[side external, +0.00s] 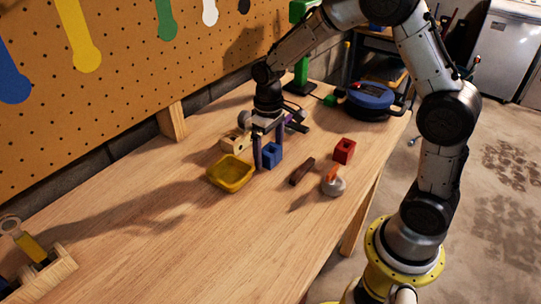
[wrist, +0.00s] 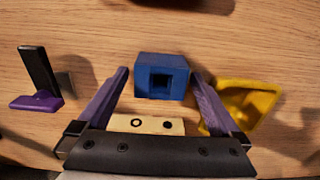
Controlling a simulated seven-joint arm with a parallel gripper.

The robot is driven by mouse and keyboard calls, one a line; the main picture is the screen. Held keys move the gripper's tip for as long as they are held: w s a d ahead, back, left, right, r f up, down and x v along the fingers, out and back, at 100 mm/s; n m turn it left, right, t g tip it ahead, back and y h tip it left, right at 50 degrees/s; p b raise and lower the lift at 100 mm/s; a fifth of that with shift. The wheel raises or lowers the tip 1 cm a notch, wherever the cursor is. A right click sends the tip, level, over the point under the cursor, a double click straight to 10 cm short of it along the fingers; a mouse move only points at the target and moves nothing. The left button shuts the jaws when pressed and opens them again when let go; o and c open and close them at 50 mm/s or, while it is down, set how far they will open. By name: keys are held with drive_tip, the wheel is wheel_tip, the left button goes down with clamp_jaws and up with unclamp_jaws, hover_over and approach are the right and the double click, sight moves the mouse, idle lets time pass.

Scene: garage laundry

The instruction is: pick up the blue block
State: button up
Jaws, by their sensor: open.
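The blue block (side external: 271,155) is a small cube with a square hole. It sits on the wooden workbench (side external: 190,240). In the wrist view the blue block (wrist: 162,77) lies ahead of and between the two purple fingers. My gripper (side external: 268,162) is open, pointing down, with its fingers low over the bench around the block's sides. In the wrist view my gripper (wrist: 160,82) has a finger on each side of the block, and I see no firm contact. In the side view one finger partly covers the block.
A yellow tray (side external: 231,173) is close by, also beside the right finger in the wrist view (wrist: 247,100). A pale wooden block (side external: 235,141) is behind. A red block (side external: 344,151), dark bar (side external: 302,171) and grey-orange object (side external: 333,181) stand right.

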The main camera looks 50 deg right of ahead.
drive_tip(key=c, duration=1.4)
drive_tip(key=shift+r, duration=0.15)
drive_tip(key=shift+r, duration=0.2)
drive_tip(key=r, duration=0.3)
drive_tip(key=shift+s+r, duration=0.15)
drive_tip(key=shift+s, duration=0.05)
drive_tip(key=s+r, duration=0.2)
drive_tip(key=s, duration=0.2)
drive_tip(key=s+r, duration=0.2)
drive_tip(key=s, duration=0.2)
drive_tip(key=s+d+r, duration=0.1)
drive_tip(key=s+r, duration=0.1)
drive_tip(key=s, duration=0.2)
drive_tip(key=shift+s, duration=0.1)
drive_tip(key=shift+f, duration=0.15)
